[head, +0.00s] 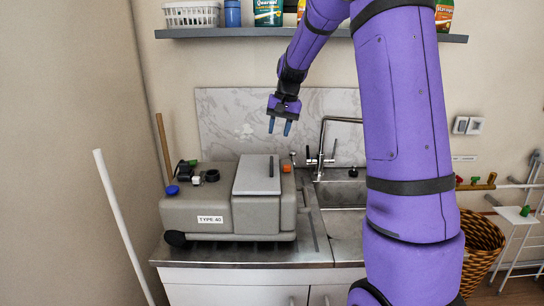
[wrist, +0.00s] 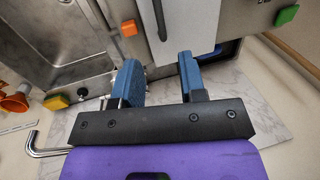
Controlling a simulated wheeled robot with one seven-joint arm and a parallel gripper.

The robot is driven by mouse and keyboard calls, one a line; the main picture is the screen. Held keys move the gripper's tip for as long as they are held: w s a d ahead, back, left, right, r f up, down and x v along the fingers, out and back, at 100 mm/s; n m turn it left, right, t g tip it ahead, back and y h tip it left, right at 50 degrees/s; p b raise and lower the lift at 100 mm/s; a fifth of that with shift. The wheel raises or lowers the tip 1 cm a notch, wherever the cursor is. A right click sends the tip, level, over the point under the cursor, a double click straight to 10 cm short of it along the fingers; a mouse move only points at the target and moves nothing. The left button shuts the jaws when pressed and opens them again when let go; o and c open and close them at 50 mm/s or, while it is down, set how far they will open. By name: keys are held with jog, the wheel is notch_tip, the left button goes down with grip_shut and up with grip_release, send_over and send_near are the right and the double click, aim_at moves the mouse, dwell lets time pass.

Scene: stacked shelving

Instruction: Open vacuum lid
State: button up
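The vacuum machine (head: 205,215), a grey box labelled "TYPE 40", stands on the steel counter left of the sink. Its lighter grey lid (head: 257,174) lies flat and looks shut, with a dark bar handle (head: 271,166) along its right side. My gripper (head: 280,127) hangs open and empty above and behind the lid, apart from it. In the wrist view my gripper's two blue fingers (wrist: 157,80) are spread apart. The lid (wrist: 185,25) and its dark handle (wrist: 160,18) show beyond the fingers.
An orange knob (head: 287,168) sits beside the lid. The sink with its tall tap (head: 321,145) is to the right. A wall shelf (head: 240,33) with bottles and a white basket runs above. A wicker basket (head: 482,250) stands at the lower right.

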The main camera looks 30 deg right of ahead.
aim_at(272, 160)
jog(key=f, duration=0.3)
jog(key=a+f, duration=0.1)
jog(key=f, duration=0.2)
jog(key=w+f, duration=0.1)
jog(key=f, duration=0.2)
jog(key=shift+a+f, duration=0.3)
jog(key=shift+a, duration=0.05)
grip_shut()
